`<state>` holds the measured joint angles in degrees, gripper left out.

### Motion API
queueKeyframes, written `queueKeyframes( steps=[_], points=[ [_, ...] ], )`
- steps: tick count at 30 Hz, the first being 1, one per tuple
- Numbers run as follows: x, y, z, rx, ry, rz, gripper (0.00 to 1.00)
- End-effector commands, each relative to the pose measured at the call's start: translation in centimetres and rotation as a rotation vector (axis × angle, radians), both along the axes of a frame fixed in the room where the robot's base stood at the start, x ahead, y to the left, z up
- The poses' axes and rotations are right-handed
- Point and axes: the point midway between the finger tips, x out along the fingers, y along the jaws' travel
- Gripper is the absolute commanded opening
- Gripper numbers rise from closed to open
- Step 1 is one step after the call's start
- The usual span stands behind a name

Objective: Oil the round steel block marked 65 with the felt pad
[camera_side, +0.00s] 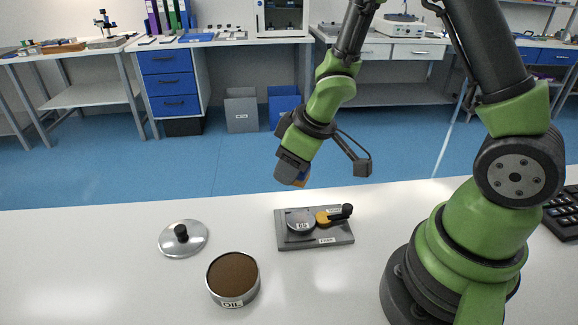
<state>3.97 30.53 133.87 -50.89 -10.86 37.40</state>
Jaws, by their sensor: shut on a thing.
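A round steel block (299,219) with a small dark mark, seemingly 65, sits on the left part of a flat grey tray (290,241). Right of it on the tray lies a yellow piece (322,217) with a black knob (346,210); I cannot tell whether this is the felt pad. An open round tin labelled OIL (233,275) shows a brown inside. My gripper (291,175) is above and behind the tray, clear of the block.
The tin's lid (183,239), with a black knob, lies flat behind and left of the tin. A black keypad (563,212) is at the right edge. The white table (90,270) is clear at the left.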

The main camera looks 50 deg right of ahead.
Motion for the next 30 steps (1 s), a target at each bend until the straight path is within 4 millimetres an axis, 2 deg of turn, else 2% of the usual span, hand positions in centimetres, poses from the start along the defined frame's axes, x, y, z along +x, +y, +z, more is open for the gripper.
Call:
queueKeyframes(
  steps=[5,13,17,30],
  points=[
    [-0.6,-0.6,0.0,0.001,0.0,0.153,0.23],
    [-3.2,-1.4,-0.3,0.002,0.001,0.448,0.23],
    [-3.7,-1.4,-0.9,0.006,0.002,0.485,0.23],
    [-3.6,-1.4,-4.8,0.006,0.003,0.482,0.23]
  ],
)
